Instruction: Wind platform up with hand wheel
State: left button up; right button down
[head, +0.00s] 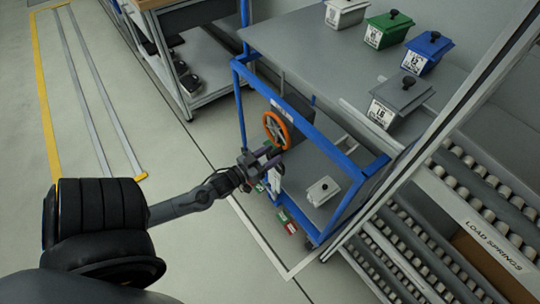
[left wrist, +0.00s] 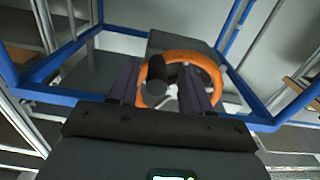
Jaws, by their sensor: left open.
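The orange hand wheel (head: 277,130) sits on a dark box on the side of the blue-framed lift. In the left wrist view, the wheel (left wrist: 211,62) faces me and its black handle knob (left wrist: 156,75) points toward me. My left gripper (head: 270,155) is at the lower edge of the wheel. In the left wrist view, the open fingers of my left gripper (left wrist: 168,88) stand on either side of the knob. I cannot tell whether they touch it. The platform (head: 310,172) is a grey plate inside the blue frame. My right gripper is not in view.
The blue frame (head: 300,122) surrounds the wheel and platform. A white box (head: 322,190) sits on the platform. Several lidded bins, including a grey one (head: 400,97), stand on the grey table above. A roller rack (head: 475,185) is at right. The floor at left is clear.

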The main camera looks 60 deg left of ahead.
pick_arm(q)
jog(key=shift+d+f, duration=0.1)
grip_shut()
jog(key=shift+a+m+p, duration=0.25)
jog(key=shift+m+p, duration=0.05)
jog(key=shift+p, duration=0.45)
jog(key=shift+a+f+m, duration=0.1)
jog(key=shift+f+m, duration=0.05)
jog(key=shift+m, duration=0.15)
jog(key=shift+s, duration=0.1)
